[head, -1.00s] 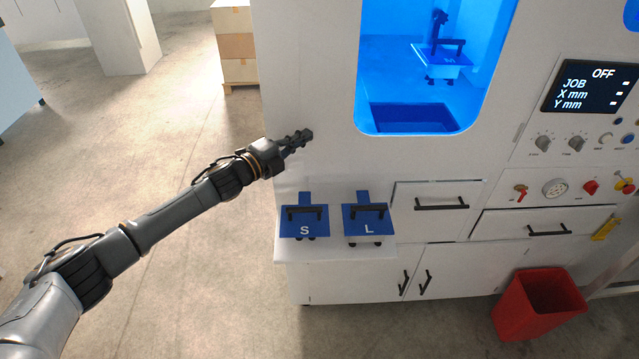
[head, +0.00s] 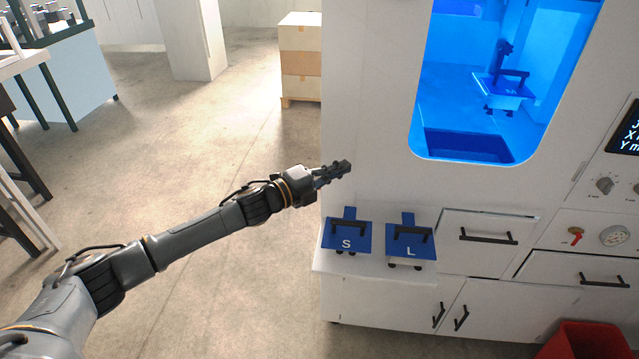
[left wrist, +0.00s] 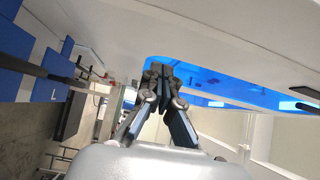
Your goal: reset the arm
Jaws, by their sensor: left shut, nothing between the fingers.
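My left arm reaches in from the lower left in the head view. Its gripper (head: 334,172) is shut and empty, in front of the white machine's (head: 372,120) left part, above the blue blocks. In the left wrist view my left gripper (left wrist: 161,70) shows with its fingertips together and nothing between them. The blue block marked S (head: 346,236) and the blue block marked L (head: 409,243) sit on a white ledge (head: 325,264) below the gripper, each with a black handle. My right gripper is in no view.
A blue-lit chamber with another blue block (head: 502,90) on a mount opens in the machine. Drawers and cupboard doors with black handles are below. A red bin (head: 583,340) stands at bottom right. Stacked boxes (head: 301,62) stand behind.

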